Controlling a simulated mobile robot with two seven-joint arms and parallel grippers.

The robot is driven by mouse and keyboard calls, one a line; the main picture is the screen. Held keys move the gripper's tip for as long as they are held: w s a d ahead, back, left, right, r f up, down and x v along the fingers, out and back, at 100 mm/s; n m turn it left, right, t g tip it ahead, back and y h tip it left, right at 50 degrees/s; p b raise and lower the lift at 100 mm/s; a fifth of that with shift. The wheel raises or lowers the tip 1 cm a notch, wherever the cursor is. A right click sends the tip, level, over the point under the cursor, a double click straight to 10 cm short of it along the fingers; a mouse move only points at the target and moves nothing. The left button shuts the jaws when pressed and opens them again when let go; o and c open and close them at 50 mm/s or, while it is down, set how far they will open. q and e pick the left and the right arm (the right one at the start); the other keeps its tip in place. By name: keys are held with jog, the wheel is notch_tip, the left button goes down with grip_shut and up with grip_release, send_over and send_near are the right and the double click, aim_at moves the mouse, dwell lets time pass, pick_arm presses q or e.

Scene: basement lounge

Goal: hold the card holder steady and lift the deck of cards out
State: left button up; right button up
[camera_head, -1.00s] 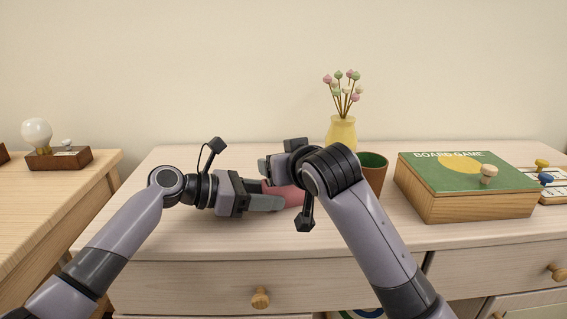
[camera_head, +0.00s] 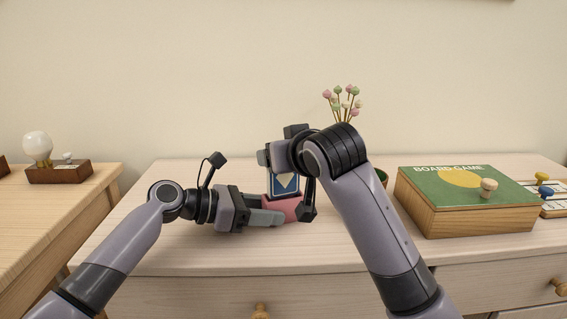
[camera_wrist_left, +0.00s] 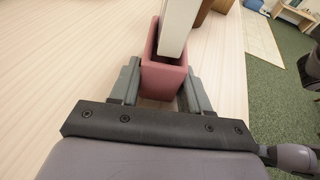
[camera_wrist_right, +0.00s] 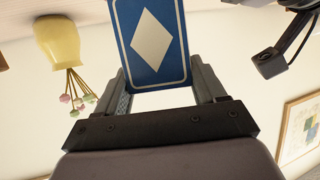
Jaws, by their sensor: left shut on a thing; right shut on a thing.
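The pink card holder (camera_head: 283,207) stands upright on the dresser top, and it also shows in the left wrist view (camera_wrist_left: 164,82). My left gripper (camera_head: 266,216) is shut on it, one finger on each side. The deck of cards (camera_head: 285,184), blue with a white diamond, stands upright above the holder. My right gripper (camera_wrist_right: 160,85) is shut on the deck (camera_wrist_right: 152,42) from above; in the head view its arm hides part of this. In the left wrist view the deck's pale edge (camera_wrist_left: 178,28) reaches the holder's opening. I cannot tell how much remains inside.
A board game box (camera_head: 465,200) lies to the right on the dresser (camera_head: 180,250). Flowers (camera_head: 342,103) and a cup (camera_head: 382,176) stand behind my right arm, which hides most of them. A bulb lamp (camera_head: 38,148) stands on the left table.

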jog(key=shift+r, duration=3.05)
pick_arm(q)
jog(key=o, duration=1)
jog(key=shift+o, duration=0.2)
jog(key=shift+a, duration=0.1)
